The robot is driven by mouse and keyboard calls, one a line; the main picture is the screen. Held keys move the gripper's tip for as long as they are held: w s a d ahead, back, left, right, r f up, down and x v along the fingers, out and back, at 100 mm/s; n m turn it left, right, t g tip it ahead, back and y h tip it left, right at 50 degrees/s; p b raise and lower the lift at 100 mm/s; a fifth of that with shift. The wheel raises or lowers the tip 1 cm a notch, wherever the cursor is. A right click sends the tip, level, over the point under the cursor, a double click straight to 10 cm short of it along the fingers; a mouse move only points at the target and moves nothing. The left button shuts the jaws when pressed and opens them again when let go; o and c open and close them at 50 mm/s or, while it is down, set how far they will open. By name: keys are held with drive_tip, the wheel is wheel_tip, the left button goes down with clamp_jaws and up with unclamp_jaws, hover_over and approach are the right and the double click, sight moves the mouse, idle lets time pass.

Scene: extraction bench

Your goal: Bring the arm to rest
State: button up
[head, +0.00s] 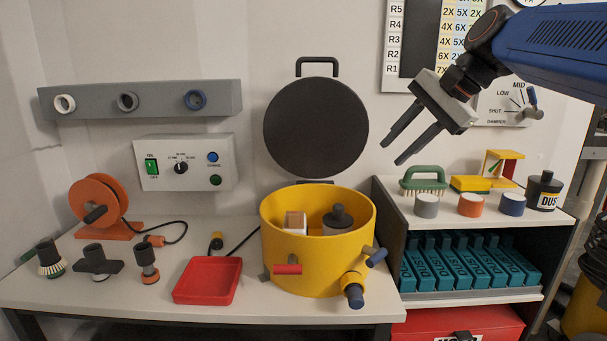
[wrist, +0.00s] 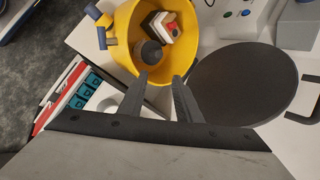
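My gripper (head: 400,145) is up in the air at the upper right of the head view, in front of the wall and above the shelf unit. Its two fingers are apart with nothing between them. In the wrist view the fingers (wrist: 159,80) also show spread and empty, with the yellow drum (wrist: 124,22) beyond them. My blue arm reaches in from the upper right of the head view. The gripper touches nothing that I can see.
The open yellow drum (head: 282,258) stands on the bench, its round black lid (head: 316,127) upright behind it. A red tray (head: 207,281) lies left of it. The shelf unit (head: 455,222) holds a green brush (head: 423,181), coloured pucks and a dust canister (head: 544,191).

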drive_tip(key=s+d+f+n+h, duration=0.2)
drive_tip(key=s+d+f+n, duration=0.1)
drive_tip(key=s+f, duration=0.5)
drive_tip(key=s+d+f+n+h, duration=0.2)
drive_tip(key=s+f, duration=0.6)
drive_tip(key=f, duration=0.5)
drive_tip(key=s+d+f+n+h, duration=0.1)
drive_tip(key=s+d+f+n, duration=0.3)
drive_tip(key=s+f, duration=0.4)
wheel_tip(320, 180, down, 2)
drive_tip(key=shift+f+n+h, duration=0.25)
drive_tip(key=shift+n+h, duration=0.15)
drive_tip(key=shift+n, duration=0.3)
drive_tip(key=shift+s, duration=0.1)
